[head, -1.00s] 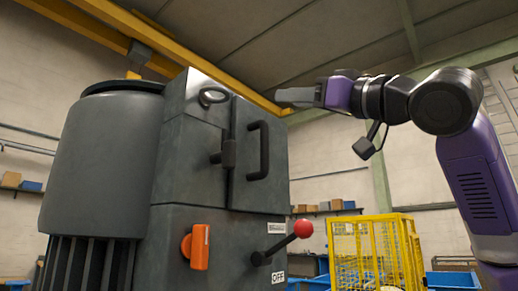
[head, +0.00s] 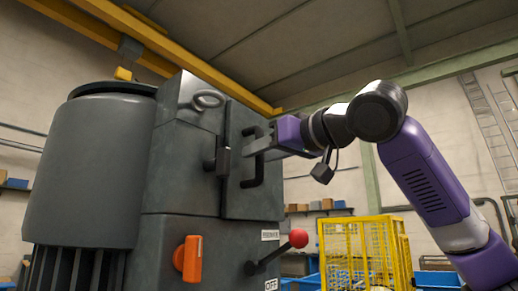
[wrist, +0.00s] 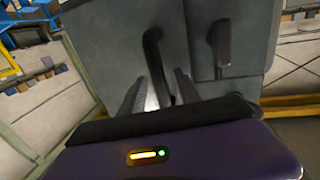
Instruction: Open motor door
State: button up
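The motor door (head: 238,198) is a grey panel on the upper front of the motor housing and appears closed. It carries a black C-shaped handle (head: 256,181). A black latch lever (head: 223,160) hangs at the door's left edge. My gripper (head: 250,150) is at the handle, coming from the right. In the wrist view the handle (wrist: 152,52) runs down between my two fingers, and the latch (wrist: 221,44) is to its right. The fingers look apart, with the bar between them; whether they touch it is not clear.
An orange switch (head: 188,258) and a red-knobbed lever (head: 298,238) near an OFF label sit below the door. The large motor cylinder (head: 95,165) is at left. A yellow cage (head: 365,250) and blue bins stand behind at right.

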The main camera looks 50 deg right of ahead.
jog(key=shift+w+d, duration=0.1)
jog(key=shift+w, duration=0.5)
grip_shut()
dwell(1.1)
